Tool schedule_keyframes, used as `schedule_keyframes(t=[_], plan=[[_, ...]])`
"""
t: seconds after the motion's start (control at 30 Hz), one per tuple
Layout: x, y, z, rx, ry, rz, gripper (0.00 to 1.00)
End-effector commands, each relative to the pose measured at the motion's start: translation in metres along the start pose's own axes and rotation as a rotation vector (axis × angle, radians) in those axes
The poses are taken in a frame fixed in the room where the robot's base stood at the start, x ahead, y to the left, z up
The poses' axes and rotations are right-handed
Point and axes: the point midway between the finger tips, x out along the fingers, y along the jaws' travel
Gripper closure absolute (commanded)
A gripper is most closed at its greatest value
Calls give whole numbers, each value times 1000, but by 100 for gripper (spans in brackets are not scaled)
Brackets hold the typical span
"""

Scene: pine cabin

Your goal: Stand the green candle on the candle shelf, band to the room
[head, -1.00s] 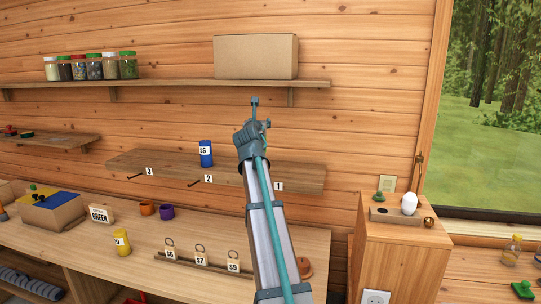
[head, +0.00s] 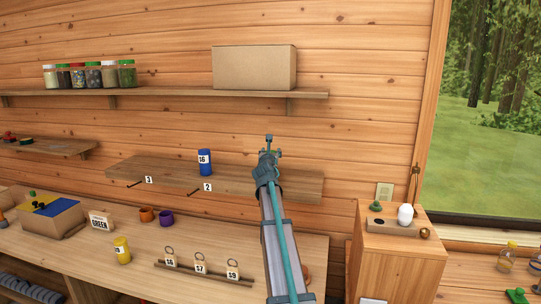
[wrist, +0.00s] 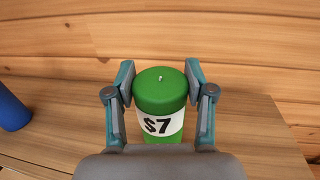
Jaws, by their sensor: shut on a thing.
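The green candle (wrist: 160,92) with a white band reading $7 is upright between the fingers of my gripper (wrist: 160,100) in the wrist view. The fingers are shut on its sides, and the band faces the wrist camera. In the head view my gripper (head: 269,150) is over the right part of the candle shelf (head: 130,168); my arm hides the candle there. The shelf also shows in the wrist view (wrist: 255,130). I cannot tell whether the candle's base touches it. A blue candle (head: 205,162) with a $6 band stands left of my gripper; it also shows in the wrist view (wrist: 12,110).
Hooks and tags 3 (head: 148,180) and 2 (head: 208,187) are on the shelf's front edge. A cardboard box (head: 254,68) and several jars stand on the upper shelf (head: 170,93). Below, a yellow candle (head: 122,250) and hanging price tags are on the bench (head: 85,258).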

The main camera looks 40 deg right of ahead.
Motion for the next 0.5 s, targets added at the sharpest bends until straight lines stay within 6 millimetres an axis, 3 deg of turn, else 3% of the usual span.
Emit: schedule_keyframes(t=[0.13,0.5], plan=[[-1,0,-12,-1,-1,1,100],[-1,1,-15,0,-2,1,100]])
